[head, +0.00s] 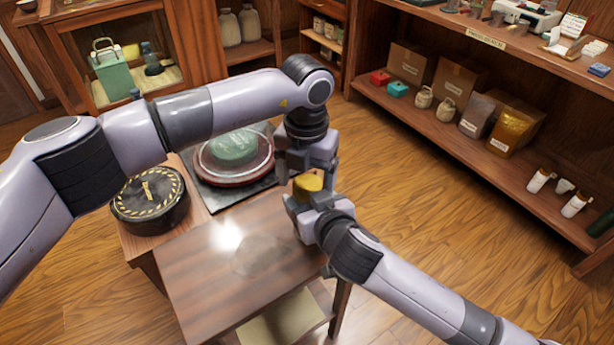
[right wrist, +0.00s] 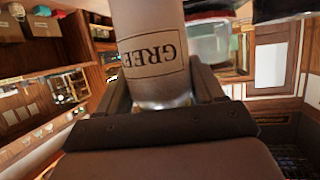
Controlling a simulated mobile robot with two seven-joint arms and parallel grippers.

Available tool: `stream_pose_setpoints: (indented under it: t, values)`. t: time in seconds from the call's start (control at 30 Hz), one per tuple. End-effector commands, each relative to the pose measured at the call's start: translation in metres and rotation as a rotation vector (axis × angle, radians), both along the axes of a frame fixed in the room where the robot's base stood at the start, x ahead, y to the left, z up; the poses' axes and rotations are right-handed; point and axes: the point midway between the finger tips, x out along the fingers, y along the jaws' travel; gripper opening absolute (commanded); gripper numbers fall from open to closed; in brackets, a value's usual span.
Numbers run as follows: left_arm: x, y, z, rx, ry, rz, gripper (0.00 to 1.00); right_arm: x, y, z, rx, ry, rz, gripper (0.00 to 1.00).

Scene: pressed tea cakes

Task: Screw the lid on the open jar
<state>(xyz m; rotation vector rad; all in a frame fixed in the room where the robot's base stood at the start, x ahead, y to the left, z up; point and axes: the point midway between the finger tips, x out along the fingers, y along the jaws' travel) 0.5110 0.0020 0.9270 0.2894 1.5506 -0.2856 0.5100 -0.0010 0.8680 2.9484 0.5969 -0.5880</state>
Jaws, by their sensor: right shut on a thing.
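The label appears upside down there. In the head view my right gripper (head: 310,205) is shut on the jar above the table's right edge; the jar is mostly hidden. A yellow, round-topped piece (head: 308,183), perhaps the lid, shows between the two grippers. My left gripper (head: 304,168) points down just above it. Whether its fingers close on the yellow piece, and whether that piece touches the jar, I cannot tell.
The wooden table (head: 190,275) is bare in front. A black round tin (head: 148,200) and a red-rimmed dish with a green cake (head: 233,148) stand behind it. Shelves (head: 520,180) with boxes and small jars line the right. The floor between is clear.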

Motion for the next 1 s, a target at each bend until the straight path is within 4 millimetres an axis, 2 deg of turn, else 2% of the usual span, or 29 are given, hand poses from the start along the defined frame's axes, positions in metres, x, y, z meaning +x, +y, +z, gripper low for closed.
stream_pose_setpoints:
  t: [0.27,0.5,0.6,1.0]
  values:
    - [-0.001,-0.002,0.006,-0.004,0.001,-0.003,0.82,0.000,0.001,0.000,-0.001,-0.001,0.003,0.00]
    - [-0.001,-0.003,0.037,-0.005,0.001,-0.003,0.82,0.000,0.001,0.000,0.000,0.000,0.002,0.00]
    - [-0.001,-0.002,0.044,-0.004,0.001,-0.002,0.82,0.000,0.001,0.000,0.000,0.000,0.002,0.00]
    - [-0.001,-0.001,0.048,-0.003,0.001,0.045,0.78,0.000,0.001,0.000,0.000,-0.001,0.002,0.00]
